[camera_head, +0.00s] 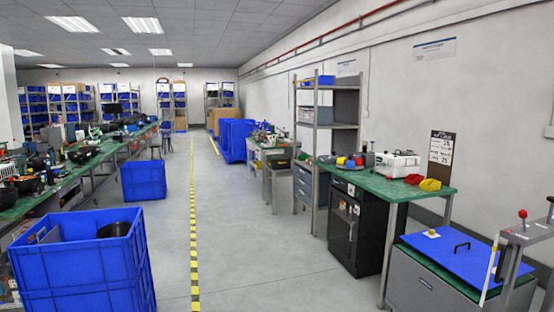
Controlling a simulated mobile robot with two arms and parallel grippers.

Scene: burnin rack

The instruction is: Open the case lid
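At the lower right stands a grey case (425,284) with a flat blue lid (440,253) lying level on top. A green strip shows around the lid's edges. The lid looks shut, and the inside of the case is hidden. The case's right side is partly covered by a grey metal frame. Neither of my grippers is in view.
A grey frame (527,232) with a red knob stands at the right edge. Behind the case, a green-topped bench (385,185) carries a white box (397,164) and coloured bins. A black cabinet (352,225) stands beneath. Blue crates (85,265) stand left; the aisle floor (240,240) is clear.

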